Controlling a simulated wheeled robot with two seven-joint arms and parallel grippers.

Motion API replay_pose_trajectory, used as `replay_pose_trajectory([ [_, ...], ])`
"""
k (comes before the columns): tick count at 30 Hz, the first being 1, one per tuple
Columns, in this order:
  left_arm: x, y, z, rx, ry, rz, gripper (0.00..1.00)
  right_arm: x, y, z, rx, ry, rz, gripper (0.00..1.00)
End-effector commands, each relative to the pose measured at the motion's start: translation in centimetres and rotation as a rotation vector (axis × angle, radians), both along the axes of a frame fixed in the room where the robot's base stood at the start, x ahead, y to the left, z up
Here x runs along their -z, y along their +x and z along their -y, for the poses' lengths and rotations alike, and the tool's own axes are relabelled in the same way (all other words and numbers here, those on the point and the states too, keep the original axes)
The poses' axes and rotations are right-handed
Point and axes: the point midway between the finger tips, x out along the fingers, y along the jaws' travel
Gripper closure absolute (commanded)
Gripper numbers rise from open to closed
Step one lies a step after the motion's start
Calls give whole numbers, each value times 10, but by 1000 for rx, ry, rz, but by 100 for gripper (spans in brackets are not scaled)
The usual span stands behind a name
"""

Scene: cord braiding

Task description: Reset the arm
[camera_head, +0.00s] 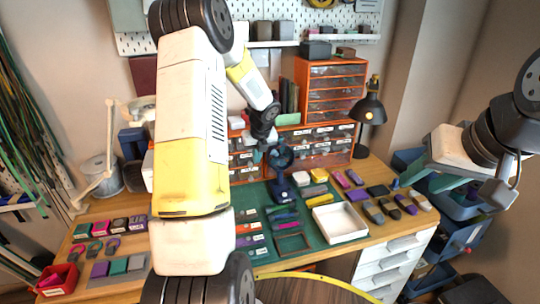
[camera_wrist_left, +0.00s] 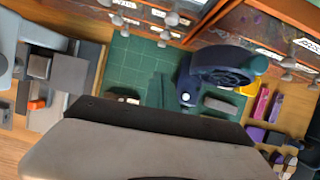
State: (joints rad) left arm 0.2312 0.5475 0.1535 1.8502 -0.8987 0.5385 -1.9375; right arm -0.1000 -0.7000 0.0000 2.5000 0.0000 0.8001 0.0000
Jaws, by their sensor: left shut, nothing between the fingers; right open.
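My left arm rises large through the middle of the head view and bends down over the back of the bench. My left gripper (camera_head: 264,141) is shut and empty, close above a dark blue round braiding stand (camera_head: 281,160). I cannot tell whether they touch.
A green mat (camera_head: 318,234) carries cords and tools. A white tray (camera_head: 340,222) stands at its front right. Orange drawer cabinets (camera_head: 333,92) and a black lamp (camera_head: 370,108) stand behind. Small blocks lie right of the mat. A red bin (camera_head: 57,279) is at front left.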

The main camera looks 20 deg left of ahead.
Motion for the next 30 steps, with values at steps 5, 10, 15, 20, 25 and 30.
replay_pose_trajectory([
  [5,-29,-12,6,-104,-36,36,100,0,0,0,0,0,0,59],
  [10,-97,-55,22,-471,-186,152,100,0,0,0,0,0,0,59],
  [15,-159,-120,47,-931,-417,265,100,0,0,0,0,0,0,59],
  [20,-198,-186,73,-1355,-671,324,100,0,0,0,0,0,0,59],
  [25,-219,-256,102,-1787,-951,298,100,0,0,0,0,0,0,59],
  [30,-225,-304,125,-2106,-1151,202,100,0,0,0,0,0,0,59],
])
